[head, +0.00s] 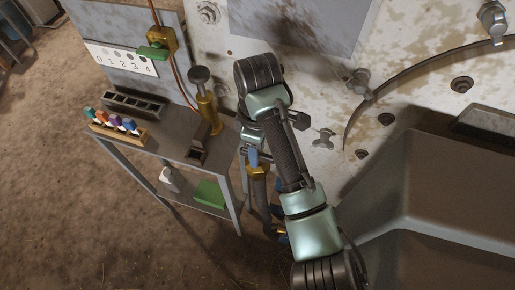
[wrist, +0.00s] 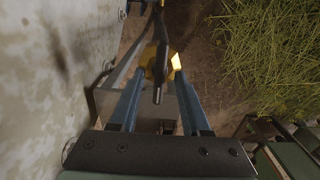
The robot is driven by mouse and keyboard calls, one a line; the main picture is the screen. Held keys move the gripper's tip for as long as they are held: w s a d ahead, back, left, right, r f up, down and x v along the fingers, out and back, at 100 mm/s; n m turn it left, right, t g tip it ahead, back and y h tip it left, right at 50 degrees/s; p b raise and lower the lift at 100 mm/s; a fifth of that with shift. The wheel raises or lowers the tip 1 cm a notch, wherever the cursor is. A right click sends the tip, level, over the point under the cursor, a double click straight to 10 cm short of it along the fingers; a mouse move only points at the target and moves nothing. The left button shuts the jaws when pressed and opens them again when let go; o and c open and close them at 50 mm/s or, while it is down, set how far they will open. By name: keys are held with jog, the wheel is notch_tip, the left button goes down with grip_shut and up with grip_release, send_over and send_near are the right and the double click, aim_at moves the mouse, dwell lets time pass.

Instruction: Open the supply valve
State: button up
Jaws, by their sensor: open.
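My gripper (wrist: 159,78) is open, its two blue fingers reaching down on either side of a dark lever-like bar (wrist: 157,75). A brass-yellow fitting (wrist: 149,60) shows behind the bar, near the fingertips. I cannot tell whether the fingers touch either. In the head view my arm hides most of the gripper; a brass-yellow part (head: 257,173) shows just below a blue finger, beside the bench. Another brass valve with a green handle (head: 150,53) sits on a copper pipe at upper left, well away from my gripper. No label shows which is the supply valve.
A metal bench (head: 165,147) left of my arm bears a vial rack (head: 117,125), a dark slotted tray (head: 135,103) and a brass cylinder (head: 208,110). A large stained pale wall (head: 415,30) stands behind. Cut green herbs (wrist: 265,45) lie right in the wrist view.

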grip_shut()
jog(key=shift+p, duration=0.4)
jog(key=m+p, duration=0.2)
jog(key=p, duration=0.1)
jog(key=shift+r+m, duration=0.25)
jog(key=shift+m, duration=0.15)
jog(key=m+p, duration=0.5)
jog(key=shift+m+p, duration=0.3)
jog(key=shift+p, duration=0.1)
jog(key=m+p, duration=0.3)
jog(key=m, duration=0.2)
jog(key=shift+f, duration=0.15)
jog(key=shift+f+m+p, duration=0.1)
jog(key=shift+m+p, duration=0.9)
jog(key=shift+m, duration=1.5)
